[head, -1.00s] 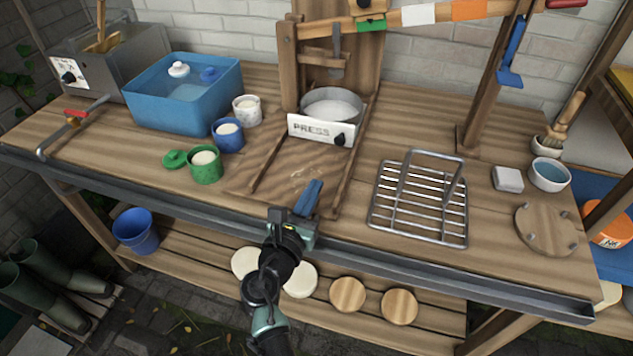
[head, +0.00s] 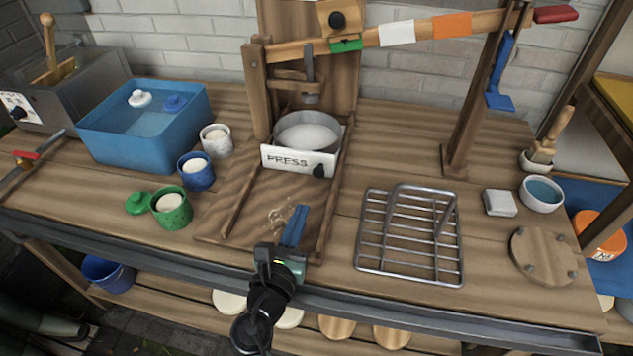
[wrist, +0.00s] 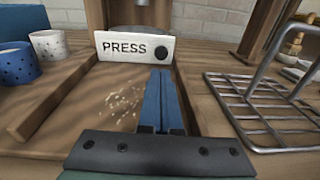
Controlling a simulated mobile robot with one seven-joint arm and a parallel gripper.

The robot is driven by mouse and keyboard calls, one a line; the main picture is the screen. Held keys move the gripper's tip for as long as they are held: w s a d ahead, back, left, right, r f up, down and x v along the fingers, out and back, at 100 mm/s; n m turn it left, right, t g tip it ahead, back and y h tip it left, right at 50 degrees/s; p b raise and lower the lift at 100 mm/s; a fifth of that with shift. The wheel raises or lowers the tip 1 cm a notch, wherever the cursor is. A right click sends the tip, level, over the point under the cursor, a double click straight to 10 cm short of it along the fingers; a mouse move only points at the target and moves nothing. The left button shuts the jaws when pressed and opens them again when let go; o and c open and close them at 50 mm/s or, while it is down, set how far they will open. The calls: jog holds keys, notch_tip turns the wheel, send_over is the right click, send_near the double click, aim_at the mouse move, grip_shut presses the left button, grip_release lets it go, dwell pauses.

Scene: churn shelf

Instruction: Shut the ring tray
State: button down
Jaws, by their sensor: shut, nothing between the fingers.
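The ring tray shows its white front marked PRESS (head: 298,160), with a dark knob at its right end. A grey metal ring (head: 308,134) with pale contents stands behind this front, between two wooden side rails. In the wrist view the front (wrist: 135,46) is straight ahead, its knob a little right of middle. My gripper (head: 301,210) is shut and empty, its blue fingers together and pointing at the tray front from the near side. The fingertips (wrist: 160,73) appear just short of the front, toward its knob end. The tray's rear is hidden behind its front and ring.
A wire rack (head: 411,235) stands close on the right. Blue, green and white cups and a blue tub (head: 145,128) stand on the left. A wooden lever beam (head: 410,34) crosses above the tray. Bare board with pale crumbs lies before the front.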

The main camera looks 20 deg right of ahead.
aim_at(317, 171)
jog(key=b+x, duration=0.1)
jog(key=x, duration=0.8)
jog(key=shift+d, duration=0.15)
jog(key=shift+w, duration=0.1)
jog(key=b+x, duration=0.2)
jog(key=x, duration=0.1)
jog(key=shift+w+d+f, duration=0.1)
jog(key=shift+w+d, duration=0.05)
jog(key=shift+w, duration=0.2)
jog(key=shift+w+d+r, duration=0.1)
jog(key=shift+r, duration=0.3)
